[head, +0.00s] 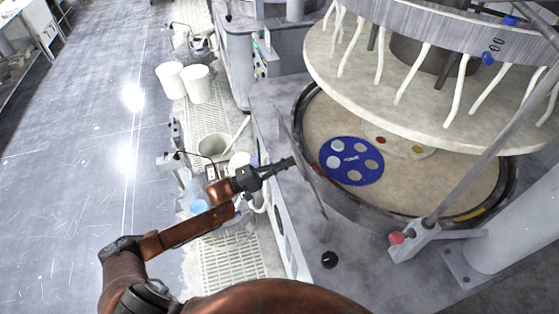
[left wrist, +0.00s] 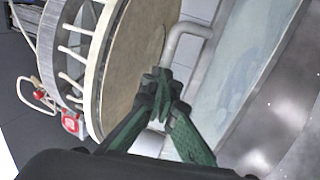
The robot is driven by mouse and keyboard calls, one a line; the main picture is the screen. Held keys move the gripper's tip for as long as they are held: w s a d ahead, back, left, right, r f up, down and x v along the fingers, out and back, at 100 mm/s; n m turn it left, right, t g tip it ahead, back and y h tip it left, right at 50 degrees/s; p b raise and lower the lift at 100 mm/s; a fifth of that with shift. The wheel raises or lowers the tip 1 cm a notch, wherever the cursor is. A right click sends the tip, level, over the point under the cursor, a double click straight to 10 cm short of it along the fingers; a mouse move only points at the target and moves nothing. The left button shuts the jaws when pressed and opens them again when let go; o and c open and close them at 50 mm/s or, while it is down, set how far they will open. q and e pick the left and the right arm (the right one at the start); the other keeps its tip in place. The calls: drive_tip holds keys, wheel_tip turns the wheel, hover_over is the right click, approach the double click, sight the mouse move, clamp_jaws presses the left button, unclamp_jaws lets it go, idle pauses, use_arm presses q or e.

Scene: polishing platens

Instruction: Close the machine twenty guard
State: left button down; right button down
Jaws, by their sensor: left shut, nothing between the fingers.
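The polishing machine stands at the right of the head view, with a large round platen (head: 450,185). A thin, upright panel, which looks like the guard (head: 303,160), stands at the platen's near left rim, seen almost edge-on. My left gripper (head: 291,163) is shut and empty, its fingertips at the panel's outer side. I cannot tell whether they touch it. In the left wrist view the shut dark green fingers (left wrist: 158,85) point at the machine, with a pale bent pipe (left wrist: 184,36) just beyond. My right gripper is not in view.
A blue carrier disc (head: 352,161) lies on the platen under a raised ring with hanging white tubes (head: 408,88). White buckets (head: 195,84) stand on the grated walkway at the left. A black knob (head: 329,260) is on the machine's front. The floor farther left is clear.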

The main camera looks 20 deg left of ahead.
sight(297, 159)
use_arm(q)
drive_tip(key=w+d+r, duration=0.1)
drive_tip(key=w+d+r+p, duration=0.1)
drive_tip(key=shift+d, duration=0.3)
drive_tip(key=shift+p+x, duration=0.35)
drive_tip(key=shift+x, duration=1.15)
drive_tip(key=shift+f, duration=0.1)
drive_tip(key=shift+a, duration=0.1)
